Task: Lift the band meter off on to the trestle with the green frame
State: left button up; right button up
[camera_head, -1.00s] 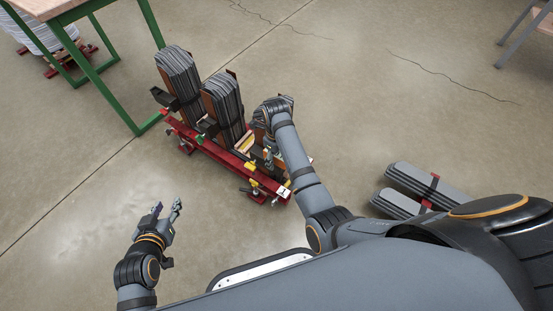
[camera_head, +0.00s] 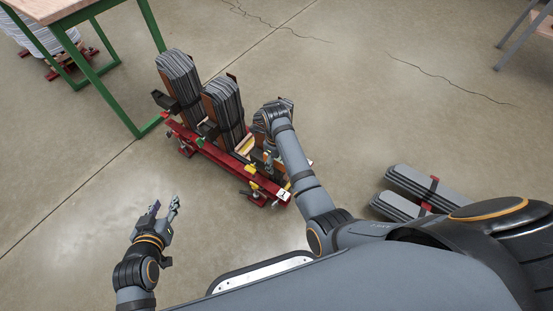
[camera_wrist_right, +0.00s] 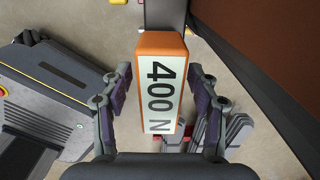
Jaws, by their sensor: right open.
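The band meter (camera_wrist_right: 160,88) fills the middle of the right wrist view: an orange block with a white face reading "400 N". My right gripper (camera_wrist_right: 162,95) is open, with one finger on each side of it; gaps show on both sides. In the head view the right arm reaches down to the near right end of the red core stand and hides most of the meter. The trestle with the green frame (camera_head: 88,73) stands at the upper left, with a pale wooden top (camera_head: 62,8). My left gripper (camera_head: 163,208) is open and empty above the floor, lower left.
The red stand (camera_head: 222,158) carries tall dark laminated stacks (camera_head: 180,78) and (camera_head: 224,102) between the right arm and the trestle. Bundled grey strips (camera_head: 430,183) lie on the floor at right. Another table (camera_head: 537,22) shows at top right.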

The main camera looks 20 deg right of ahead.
dwell(0.3)
grip_shut()
dwell(0.4)
